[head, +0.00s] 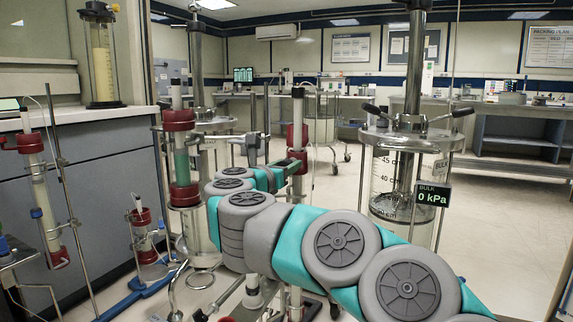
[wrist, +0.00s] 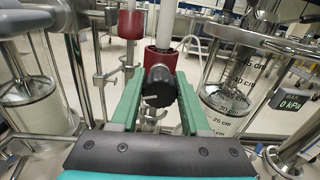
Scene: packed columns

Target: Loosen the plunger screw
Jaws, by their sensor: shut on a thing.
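A black knob (wrist: 157,86) with a pale mark on its face sits between the green fingers of my gripper (wrist: 158,88) in the wrist view. It appears to be the plunger screw. My gripper is shut on it. The knob is in front of a red collar (wrist: 163,60) from which a white tube rises. In the head view my gripper (head: 283,164) is beside a slim column with a red collar (head: 297,136), and its grip on the knob is too small to make out.
A glass cylinder with a scale (head: 390,180) stands to the right, beside a display reading 0 kPa (head: 432,195). Another column with red collars (head: 180,120) stands close on the left. Metal rods and clamps crowd the space around my gripper. Open floor (head: 490,220) lies at right.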

